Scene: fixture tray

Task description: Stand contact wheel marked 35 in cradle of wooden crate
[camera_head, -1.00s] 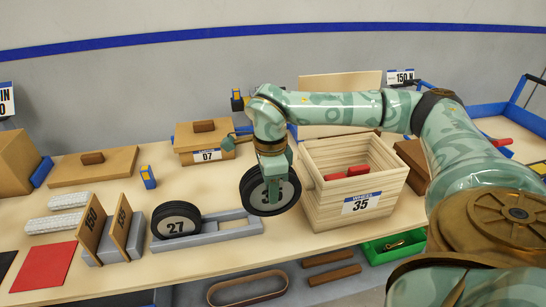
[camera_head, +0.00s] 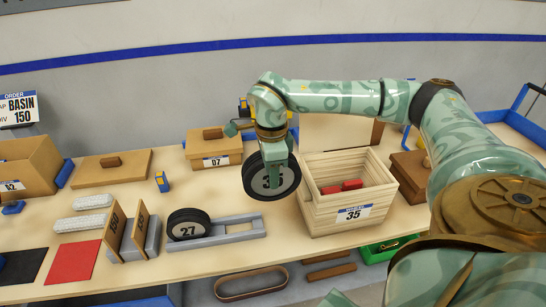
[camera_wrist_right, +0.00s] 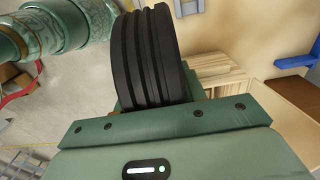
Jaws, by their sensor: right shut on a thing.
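The contact wheel marked 35 (camera_head: 270,177) is black with a grey face and hangs upright above the table, left of the wooden crate. My right gripper (camera_head: 277,160) is shut on this wheel, and its fingers cover part of the number. In the right wrist view the wheel's grooved black rim (camera_wrist_right: 152,60) stands just beyond the gripper body. The wooden crate (camera_head: 352,216) is slatted, open on top and labelled 35. Red pieces show inside it; the rest of its inside is hidden by its walls. My left gripper is not in view.
A wheel marked 27 (camera_head: 188,225) stands in a grey holder (camera_head: 240,230) left of the crate. Upright wooden plates (camera_head: 127,232) stand farther left. A green bin (camera_head: 388,249) is below the table's front edge.

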